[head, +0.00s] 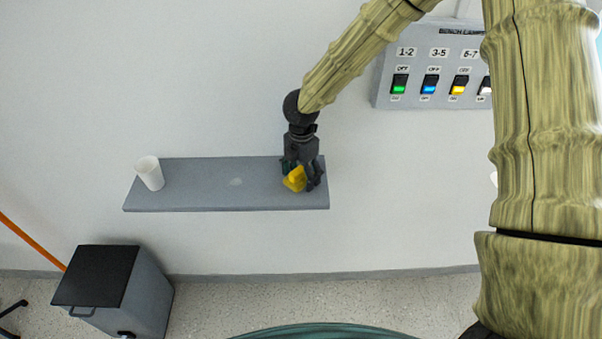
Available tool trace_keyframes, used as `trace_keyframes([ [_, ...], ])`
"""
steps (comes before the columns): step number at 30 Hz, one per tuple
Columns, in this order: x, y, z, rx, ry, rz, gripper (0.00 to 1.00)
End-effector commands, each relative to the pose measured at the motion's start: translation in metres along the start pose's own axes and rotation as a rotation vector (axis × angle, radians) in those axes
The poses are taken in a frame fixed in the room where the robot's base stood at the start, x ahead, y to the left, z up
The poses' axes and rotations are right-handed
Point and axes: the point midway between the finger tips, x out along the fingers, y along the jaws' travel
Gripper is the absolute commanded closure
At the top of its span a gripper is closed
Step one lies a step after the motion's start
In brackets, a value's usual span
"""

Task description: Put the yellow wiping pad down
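The yellow wiping pad (295,179) is at my gripper (303,182), over the right end of the grey wall shelf (215,201). The dark fingers are at either side of the pad, which is tilted and partly hidden by them. The gripper points down and looks closed around the pad. I cannot tell whether the pad touches the shelf.
A white cup (150,173) stands at the shelf's left end. A switch panel (440,67) is on the wall at upper right. A black-lidded grey bin (148,291) stands below.

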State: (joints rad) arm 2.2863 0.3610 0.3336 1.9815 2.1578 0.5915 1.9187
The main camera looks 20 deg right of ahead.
Motion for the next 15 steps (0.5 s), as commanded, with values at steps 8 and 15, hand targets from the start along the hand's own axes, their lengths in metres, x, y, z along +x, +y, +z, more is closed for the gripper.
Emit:
trace_keyframes([
  [8, -0.001, 0.000, 0.000, 0.000, 0.000, 0.000, 0.26],
  [15, -0.016, 0.001, 0.001, 0.001, 0.000, 0.003, 0.26],
])
